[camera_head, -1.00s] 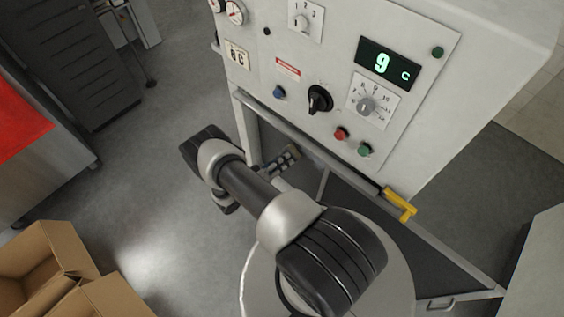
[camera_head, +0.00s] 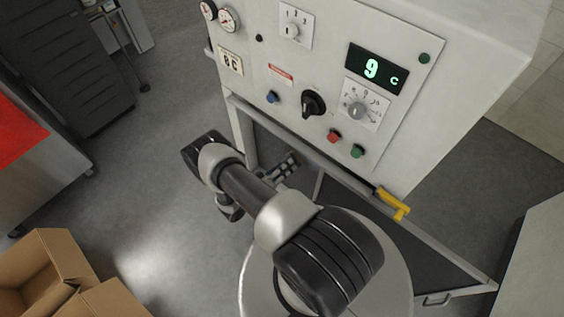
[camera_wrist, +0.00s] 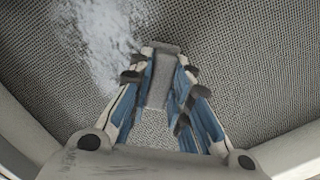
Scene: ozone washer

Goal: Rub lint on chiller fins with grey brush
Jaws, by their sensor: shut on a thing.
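In the wrist view, my gripper (camera_wrist: 158,98) is shut on the grey brush (camera_wrist: 160,75), which sits between the two blue-and-white fingers with its end pointing away from me. The chiller fins (camera_wrist: 245,60) fill the background as a fine grey mesh-like surface. A pale, fuzzy patch of lint (camera_wrist: 98,38) lies on them at the upper left, up and left of the brush end. I cannot tell whether the brush touches the fins. In the head view, the fins and lint are hidden.
The white machine (camera_head: 450,60) has a control panel with a lit display (camera_head: 377,68), a black knob (camera_head: 313,103) and a yellow handle (camera_head: 393,204) below it. Open cardboard boxes (camera_head: 60,262) stand at the lower left. Grey floor (camera_head: 150,190) between is clear.

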